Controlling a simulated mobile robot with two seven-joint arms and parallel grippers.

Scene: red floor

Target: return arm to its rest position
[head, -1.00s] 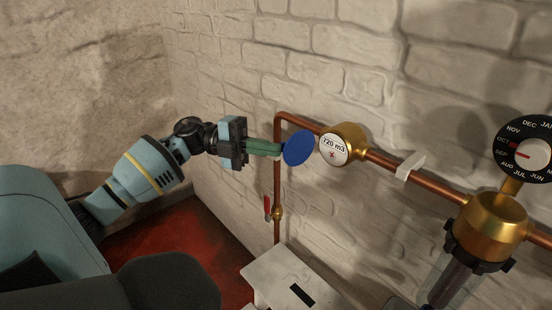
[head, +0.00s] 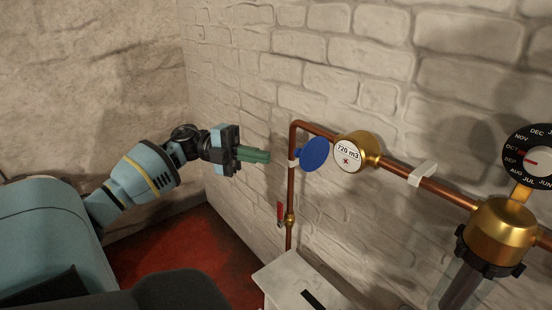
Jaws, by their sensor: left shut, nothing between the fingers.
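My left arm (head: 145,172) reaches in from the left in the head view, light blue with dark joints. Its gripper (head: 268,156) points right, with its green fingers together and nothing between them. The fingertips stop a little left of the copper pipe and the blue round cover (head: 315,154), apart from both. The blue cover stands open beside the brass water meter (head: 354,151), whose white face reads 720 m3. My right gripper is not in view.
A copper pipe (head: 438,186) runs along the white brick wall. A red-handled valve (head: 281,213) sits on its vertical part. A brass filter (head: 498,228) with a month dial (head: 530,157) is at right. A white box (head: 293,277) stands below. Red floor (head: 180,250) shows at lower left.

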